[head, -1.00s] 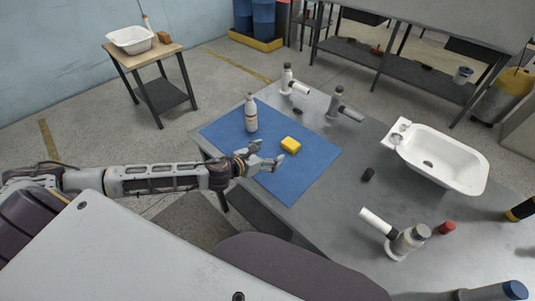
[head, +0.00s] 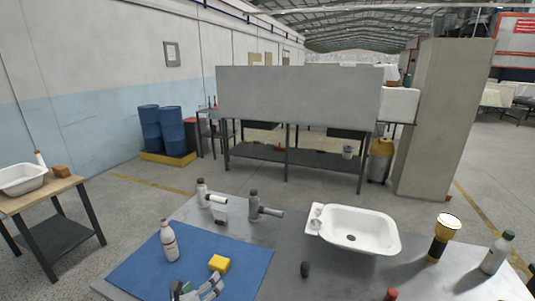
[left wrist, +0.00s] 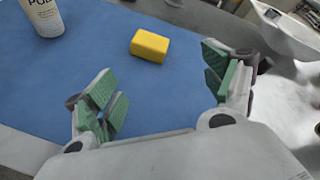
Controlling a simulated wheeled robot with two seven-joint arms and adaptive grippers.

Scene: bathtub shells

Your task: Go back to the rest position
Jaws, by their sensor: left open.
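My left gripper (head: 199,289) shows at the bottom edge of the head view, over the blue mat (head: 132,274). In the left wrist view its green-padded fingers (left wrist: 170,85) stand wide apart with nothing between them. A yellow sponge-like block (head: 219,264) lies on the mat just beyond the fingers and also shows in the left wrist view (left wrist: 150,45). A white bottle (head: 169,241) stands upright on the mat, left of the block. My right gripper is not in view.
A white basin (head: 358,230) sits on the grey table (head: 285,255). Grey tool-like pieces (head: 262,207) stand behind the mat. A black-and-yellow flashlight-like object (head: 443,237) and a green-capped bottle (head: 496,253) are at right. A side table (head: 55,195) stands left.

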